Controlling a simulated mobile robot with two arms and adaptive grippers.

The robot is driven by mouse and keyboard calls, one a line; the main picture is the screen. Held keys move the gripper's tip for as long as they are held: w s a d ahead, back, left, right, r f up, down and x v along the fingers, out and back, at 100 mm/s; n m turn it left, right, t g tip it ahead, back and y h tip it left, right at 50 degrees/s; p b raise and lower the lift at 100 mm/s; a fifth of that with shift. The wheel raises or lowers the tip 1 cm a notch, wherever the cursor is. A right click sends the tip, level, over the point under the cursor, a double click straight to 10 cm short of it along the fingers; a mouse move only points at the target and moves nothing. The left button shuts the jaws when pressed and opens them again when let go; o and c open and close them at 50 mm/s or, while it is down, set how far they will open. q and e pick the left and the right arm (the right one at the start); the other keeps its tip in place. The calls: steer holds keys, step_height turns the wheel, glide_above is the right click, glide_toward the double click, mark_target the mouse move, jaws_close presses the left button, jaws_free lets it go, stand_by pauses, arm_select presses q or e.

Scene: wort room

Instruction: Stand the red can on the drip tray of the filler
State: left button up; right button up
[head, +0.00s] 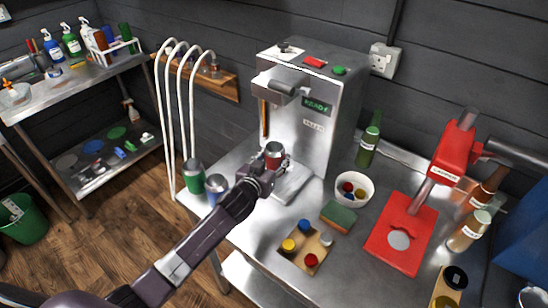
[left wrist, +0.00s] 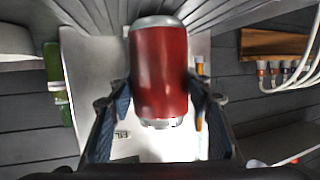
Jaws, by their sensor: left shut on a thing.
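The red can (head: 274,152) is held in my left gripper (head: 266,168), whose fingers close on its two sides. It also fills the middle of the left wrist view (left wrist: 160,70), between the fingers (left wrist: 160,105). The steel filler (head: 337,130) stands on the table, with its spout (head: 283,88) above and behind the can. The drip tray (head: 293,186) juts from the filler's foot, partly hidden by my gripper and the can. I cannot tell whether the can's base touches the tray. My right gripper is not in view.
A green can (head: 194,178) and a blue can (head: 217,190) stand left of my forearm. A bowl (head: 354,189), a sponge (head: 338,217), a wooden cap board (head: 302,247) and a red capper (head: 400,235) are to the right. A green bottle (head: 368,145) stands beside the filler.

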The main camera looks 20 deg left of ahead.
arm_select(q)
steer(key=shift+f, duration=0.15)
stand_by(0.4)
steer(key=o, duration=1)
